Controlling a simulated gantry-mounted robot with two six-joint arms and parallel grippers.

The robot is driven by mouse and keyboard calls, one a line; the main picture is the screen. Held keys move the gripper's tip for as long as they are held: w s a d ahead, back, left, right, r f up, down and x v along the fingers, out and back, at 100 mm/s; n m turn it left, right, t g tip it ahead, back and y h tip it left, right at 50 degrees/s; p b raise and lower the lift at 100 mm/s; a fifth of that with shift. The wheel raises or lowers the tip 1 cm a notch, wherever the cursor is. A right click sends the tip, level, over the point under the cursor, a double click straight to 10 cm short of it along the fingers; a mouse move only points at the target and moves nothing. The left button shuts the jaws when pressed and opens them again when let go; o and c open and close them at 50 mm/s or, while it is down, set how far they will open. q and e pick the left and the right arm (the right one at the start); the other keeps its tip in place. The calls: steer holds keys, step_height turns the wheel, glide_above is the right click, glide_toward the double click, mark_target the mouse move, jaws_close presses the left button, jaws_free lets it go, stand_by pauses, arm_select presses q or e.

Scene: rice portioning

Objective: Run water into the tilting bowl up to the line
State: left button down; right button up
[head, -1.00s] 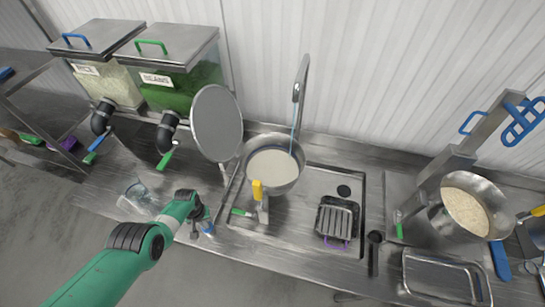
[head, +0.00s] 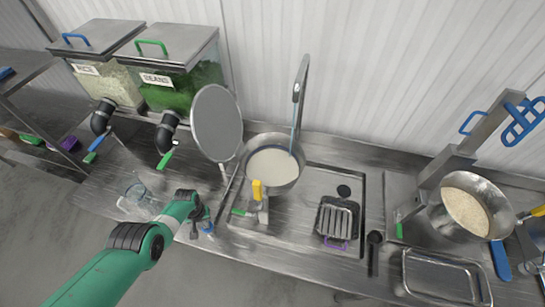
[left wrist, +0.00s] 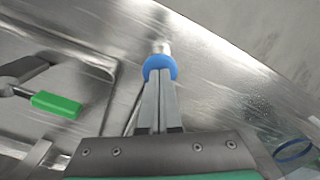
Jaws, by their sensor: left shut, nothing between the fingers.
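The tilting bowl (head: 250,155) is a steel bowl over the sink, with a yellow handle (head: 257,190) at its front. It holds cloudy whitish water (head: 272,168); I cannot make out the line. A thin blue stream of water (head: 294,135) runs from the tall tap (head: 300,80) into it. My left gripper (head: 207,222) is at the sink's front left. It is shut and empty, its tips close against a small blue-collared tap control (left wrist: 160,66); I cannot tell whether they touch. My right gripper is not in view.
A round grey disc (head: 216,125) stands left of the bowl. A green handle (left wrist: 57,104) lies right of my left gripper in the head view. A grill-like rack (head: 338,218) sits in the sink. A pan of rice (head: 466,212) stands at the right.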

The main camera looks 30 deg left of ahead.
arm_select(q)
steer(key=shift+r+p, duration=0.3)
stand_by(5.0)
step_height(320, 180, up, 5)
steer(key=p, duration=0.4)
steer(key=shift+r+p, duration=0.15)
steer(key=shift+p, duration=0.25)
stand_by(0.3)
